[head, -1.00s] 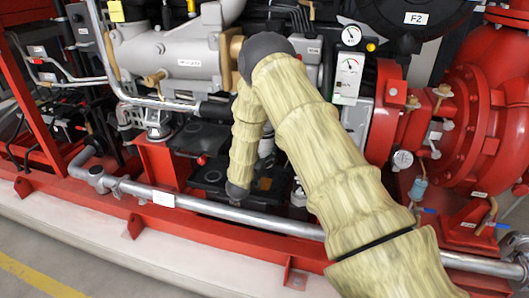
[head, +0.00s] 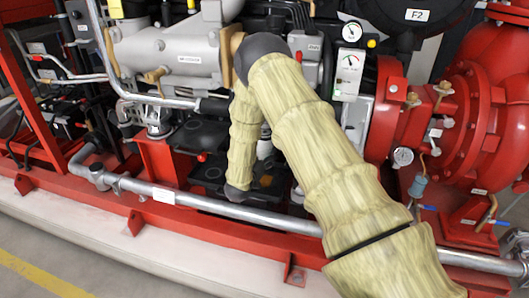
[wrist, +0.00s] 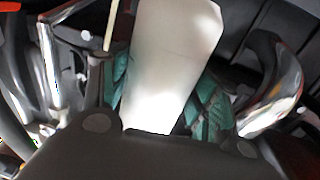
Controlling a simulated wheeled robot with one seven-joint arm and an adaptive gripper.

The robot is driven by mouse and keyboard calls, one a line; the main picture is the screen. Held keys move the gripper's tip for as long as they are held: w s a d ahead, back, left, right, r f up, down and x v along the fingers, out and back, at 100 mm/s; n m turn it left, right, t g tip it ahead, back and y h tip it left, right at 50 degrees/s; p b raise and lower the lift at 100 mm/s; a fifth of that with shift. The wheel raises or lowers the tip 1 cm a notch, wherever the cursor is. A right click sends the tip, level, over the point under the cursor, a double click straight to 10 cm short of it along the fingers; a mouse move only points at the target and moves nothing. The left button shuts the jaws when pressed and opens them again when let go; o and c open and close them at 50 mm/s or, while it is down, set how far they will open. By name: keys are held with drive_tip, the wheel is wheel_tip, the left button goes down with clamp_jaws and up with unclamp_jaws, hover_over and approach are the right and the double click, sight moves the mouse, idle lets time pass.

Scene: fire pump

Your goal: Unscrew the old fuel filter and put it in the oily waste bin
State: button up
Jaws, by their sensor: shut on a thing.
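The fuel filter (wrist: 172,60) is a smooth white cylinder in the middle of the wrist view. My gripper (wrist: 165,98) is shut on it, with green finger pads pressed to its left and right sides. Whether the filter is still threaded to its mount cannot be told, as its far end meets dark engine parts. In the head view my sleeved arm hangs over the engine and hides most of the gripper and filter. No oily waste bin shows in either view.
A bright metal pipe (wrist: 278,90) curves close by on the right in the wrist view. In the head view, a long grey pipe (head: 225,207) and red frame rail (head: 215,234) run in front of the engine. A red pump housing (head: 478,125) stands at right. Open floor (head: 60,262) lies front left.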

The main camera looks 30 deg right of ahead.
drive_tip(key=s+p+v, duration=0.1)
drive_tip(key=p+v, duration=0.1)
drive_tip(key=v, duration=0.8)
drive_tip(key=shift+s+p, duration=0.25)
drive_tip(key=shift+p, duration=0.15)
idle(0.6)
drive_tip(key=shift+d, duration=0.1)
